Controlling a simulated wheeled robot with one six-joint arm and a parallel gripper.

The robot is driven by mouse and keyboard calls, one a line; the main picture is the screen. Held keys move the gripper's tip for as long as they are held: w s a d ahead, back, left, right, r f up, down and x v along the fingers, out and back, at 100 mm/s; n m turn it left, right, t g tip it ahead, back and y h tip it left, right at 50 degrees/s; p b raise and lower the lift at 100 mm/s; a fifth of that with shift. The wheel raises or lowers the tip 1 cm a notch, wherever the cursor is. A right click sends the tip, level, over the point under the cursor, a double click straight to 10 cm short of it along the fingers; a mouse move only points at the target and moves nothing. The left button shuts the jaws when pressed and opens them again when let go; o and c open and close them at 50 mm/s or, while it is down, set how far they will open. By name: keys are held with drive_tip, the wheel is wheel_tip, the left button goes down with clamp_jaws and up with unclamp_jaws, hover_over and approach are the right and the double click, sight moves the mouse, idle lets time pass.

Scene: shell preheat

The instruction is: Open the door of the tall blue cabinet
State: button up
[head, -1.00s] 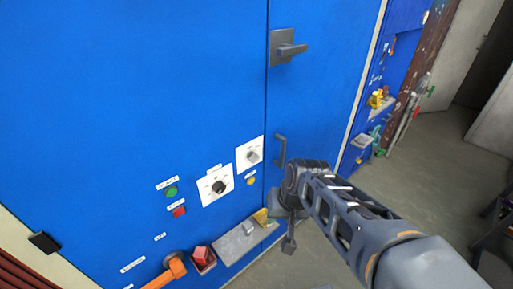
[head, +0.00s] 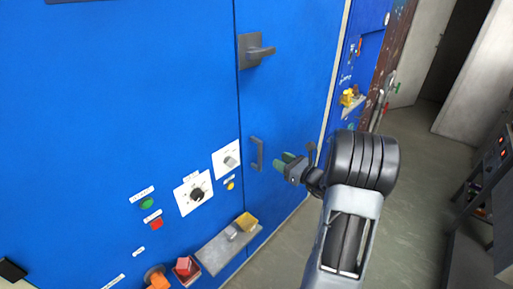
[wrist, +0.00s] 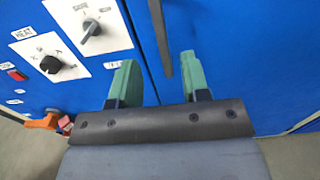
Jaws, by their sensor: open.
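The tall blue cabinet (head: 120,90) fills the left and middle of the head view. A vertical seam divides its wide left panel from a narrower right panel (head: 290,110). The pull handle also shows in the wrist view (wrist: 160,35). My gripper (head: 284,162) is open and empty, just right of the pull handle. In the wrist view its green fingertips (wrist: 157,82) point towards the cabinet, below the pull handle.
Left of the seam are white dial plates (head: 194,193), a green button (head: 148,203) and a red button (head: 156,223). A small grey shelf (head: 222,250) juts out below them with blocks on it. Open floor (head: 410,170) lies to the right.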

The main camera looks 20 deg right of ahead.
sight(261, 150)
drive_tip(key=p+x, duration=0.1)
drive_tip(key=x, duration=1.1)
drive_tip(key=shift+w+a+p, duration=0.25)
drive_tip(key=shift+p, duration=0.15)
clamp_jaws()
